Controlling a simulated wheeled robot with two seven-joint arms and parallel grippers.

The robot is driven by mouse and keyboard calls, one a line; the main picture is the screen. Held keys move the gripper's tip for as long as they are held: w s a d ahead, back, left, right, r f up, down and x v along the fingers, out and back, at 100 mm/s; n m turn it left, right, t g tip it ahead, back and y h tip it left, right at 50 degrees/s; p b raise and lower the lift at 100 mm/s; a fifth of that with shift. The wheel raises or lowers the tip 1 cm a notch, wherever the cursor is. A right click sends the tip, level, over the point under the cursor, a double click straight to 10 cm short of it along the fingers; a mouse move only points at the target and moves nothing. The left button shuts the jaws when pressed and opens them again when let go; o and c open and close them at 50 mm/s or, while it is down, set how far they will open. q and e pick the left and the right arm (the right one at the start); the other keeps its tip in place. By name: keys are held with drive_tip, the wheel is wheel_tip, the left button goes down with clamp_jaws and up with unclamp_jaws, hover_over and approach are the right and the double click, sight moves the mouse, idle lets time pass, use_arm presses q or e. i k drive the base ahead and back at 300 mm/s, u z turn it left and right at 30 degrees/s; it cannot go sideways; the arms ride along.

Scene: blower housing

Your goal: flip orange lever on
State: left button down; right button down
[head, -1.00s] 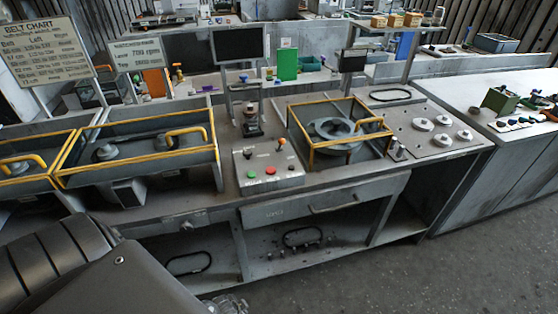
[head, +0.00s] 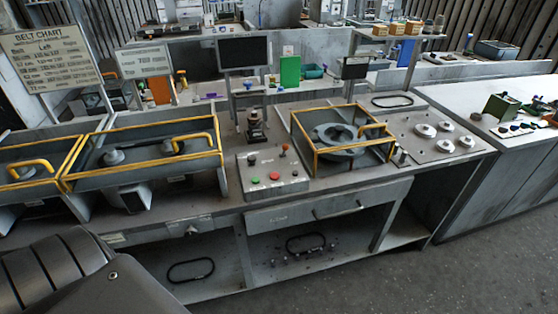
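The orange lever (head: 284,150) stands at the back right of a grey control box (head: 245,185) on the workbench, in the middle of the head view. It looks roughly upright; its exact setting is too small to tell. The box also carries a black knob (head: 252,160), a green button (head: 255,181) and a red button (head: 275,177). Nothing touches the lever. Neither of my grippers shows; only a dark part of my own body fills the lower left corner.
A yellow-framed guard (head: 316,160) around a round housing (head: 340,138) stands right of the box. A yellow-railed bin (head: 140,160) is to its left. A small device (head: 256,128) and a dark monitor (head: 243,52) stand behind. The floor (head: 450,275) at front right is clear.

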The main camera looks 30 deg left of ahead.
sight(285, 148)
drive_tip(key=z, duration=0.05)
drive_tip(key=k, duration=1.25)
drive_tip(key=z, duration=0.75)
drive_tip(key=i, duration=1.75)
drive_tip(key=u, duration=1.05)
drive_tip(key=i, duration=0.25)
drive_tip(key=u, duration=0.15)
